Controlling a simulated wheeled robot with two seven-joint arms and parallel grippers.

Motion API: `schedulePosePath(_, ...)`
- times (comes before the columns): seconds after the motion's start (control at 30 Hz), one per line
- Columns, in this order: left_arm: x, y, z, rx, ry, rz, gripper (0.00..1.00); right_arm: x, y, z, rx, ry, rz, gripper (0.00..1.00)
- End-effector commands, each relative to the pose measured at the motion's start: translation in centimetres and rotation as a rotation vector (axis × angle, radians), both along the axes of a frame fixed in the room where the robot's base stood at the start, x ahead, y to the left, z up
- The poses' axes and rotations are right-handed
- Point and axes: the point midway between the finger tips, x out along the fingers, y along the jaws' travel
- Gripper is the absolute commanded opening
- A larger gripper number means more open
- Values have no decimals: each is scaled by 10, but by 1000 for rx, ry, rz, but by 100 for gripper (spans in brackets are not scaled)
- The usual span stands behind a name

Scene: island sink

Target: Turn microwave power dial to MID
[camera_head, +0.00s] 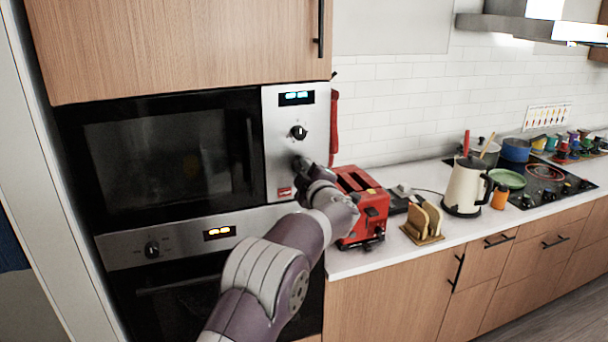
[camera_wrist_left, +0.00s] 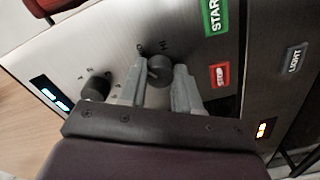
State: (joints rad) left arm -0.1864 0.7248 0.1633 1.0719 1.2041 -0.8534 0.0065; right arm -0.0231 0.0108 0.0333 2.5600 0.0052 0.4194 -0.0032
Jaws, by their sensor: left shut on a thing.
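The microwave (camera_head: 165,155) is built into the wooden cabinet, with a steel control panel (camera_head: 278,120) on its right side. The panel has a blue-lit display (camera_head: 297,98), an upper black dial (camera_head: 299,132) and a lower dial (camera_wrist_left: 160,70). My left gripper (camera_wrist_left: 158,88) is shut on the lower dial, one finger on each side of it. Small letters by this dial seem to include "HI"; the rest is too small to read. The upper dial (camera_wrist_left: 96,87) stands just outside the fingers. In the head view my left gripper (camera_head: 304,164) mostly covers the lower dial. My right gripper is not in view.
A red toaster (camera_head: 366,205) stands on the counter right of my wrist. An oven (camera_head: 160,250) is below the microwave.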

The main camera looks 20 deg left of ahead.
Motion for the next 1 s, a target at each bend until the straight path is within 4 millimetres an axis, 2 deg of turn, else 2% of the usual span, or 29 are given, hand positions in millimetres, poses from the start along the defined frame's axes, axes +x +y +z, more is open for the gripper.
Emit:
schedulePosePath(0.23, 0, 1, 0, 1, 0, 2, 2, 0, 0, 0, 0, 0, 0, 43)
schedulePosePath(0.27, 0, 1, 0, 1, 0, 2, 42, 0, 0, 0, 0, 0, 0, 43)
schedulePosePath(0.3, 0, 1, 0, 1, 0, 2, 55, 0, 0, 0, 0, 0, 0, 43)
schedulePosePath(0.33, 0, 1, 0, 1, 1, 1, 58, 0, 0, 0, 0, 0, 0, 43)
schedulePosePath(0.67, -3, -3, -1, 1, 1, 0, 58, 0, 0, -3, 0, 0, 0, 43)
schedulePosePath(0.77, -15, -11, -4, 1, 2, -1, 58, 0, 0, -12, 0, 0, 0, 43)
schedulePosePath(1.0, -69, -46, -5, 2, 0, -2, 58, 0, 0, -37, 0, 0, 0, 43)
